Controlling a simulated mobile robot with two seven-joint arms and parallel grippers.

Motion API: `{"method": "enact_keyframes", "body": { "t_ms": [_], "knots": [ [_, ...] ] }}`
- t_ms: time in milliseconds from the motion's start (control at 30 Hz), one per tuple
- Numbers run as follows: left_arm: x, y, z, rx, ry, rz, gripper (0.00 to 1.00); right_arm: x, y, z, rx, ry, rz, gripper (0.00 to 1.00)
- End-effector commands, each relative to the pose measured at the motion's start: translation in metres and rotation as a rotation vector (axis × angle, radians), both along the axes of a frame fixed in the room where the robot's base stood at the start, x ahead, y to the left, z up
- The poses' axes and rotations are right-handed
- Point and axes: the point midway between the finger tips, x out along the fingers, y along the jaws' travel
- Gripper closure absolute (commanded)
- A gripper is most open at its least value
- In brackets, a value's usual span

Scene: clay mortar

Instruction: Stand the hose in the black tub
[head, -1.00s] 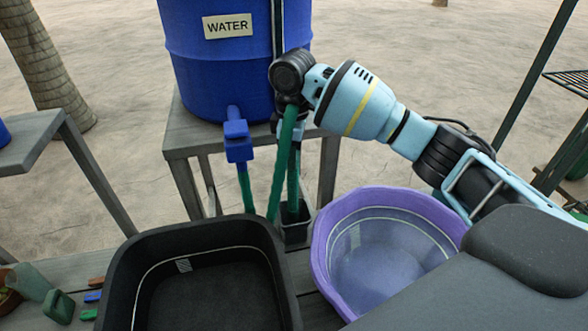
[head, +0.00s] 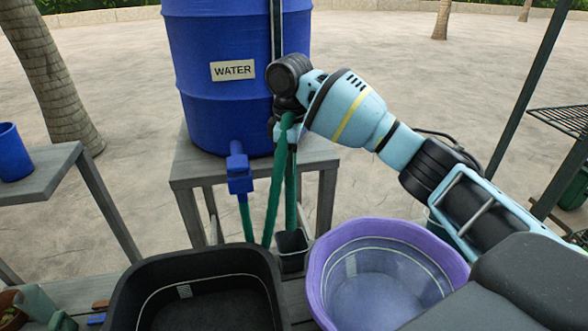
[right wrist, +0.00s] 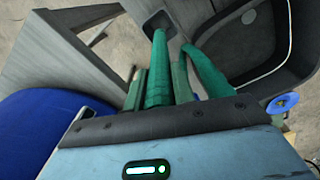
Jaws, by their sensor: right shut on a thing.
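My right gripper (head: 287,120) is shut on the green hose (head: 276,190) in front of the blue barrel. One length of hose slants down from it toward the far rim of the black tub (head: 122,292). Another length drops to a small dark square pot (head: 291,240) behind the tubs. In the right wrist view, the hose (right wrist: 158,65) reaches the pot's opening (right wrist: 153,18), and another length bends toward the black tub (right wrist: 225,55). The black tub stands at the bottom left in the head view and looks empty. My left gripper is out of view.
The blue water barrel (head: 200,110) stands on a grey stand (head: 185,165); a blue tap (head: 239,175) with a green hose is low on it. A purple basin (head: 318,260) stands right of the black tub, below my right arm. A blue cup (head: 15,152) sits on a left bench.

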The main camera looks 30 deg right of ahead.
Motion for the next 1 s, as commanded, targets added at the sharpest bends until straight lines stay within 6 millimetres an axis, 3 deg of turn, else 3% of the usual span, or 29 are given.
{"method": "enact_keyframes", "body": {
  "t_ms": [33, 400, 1000],
  "knots": [
    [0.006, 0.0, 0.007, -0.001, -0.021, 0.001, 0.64, 0.0, 0.0, 0.012, 0.001, -0.01, 0.0, 0.93],
    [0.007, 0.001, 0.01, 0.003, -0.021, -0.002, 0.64, 0.0, 0.0, 0.043, 0.002, -0.006, 0.0, 0.93],
    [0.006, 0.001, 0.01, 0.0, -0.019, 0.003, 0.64, 0.0, 0.0, 0.046, 0.001, -0.004, 0.0, 0.93]
  ]
}}
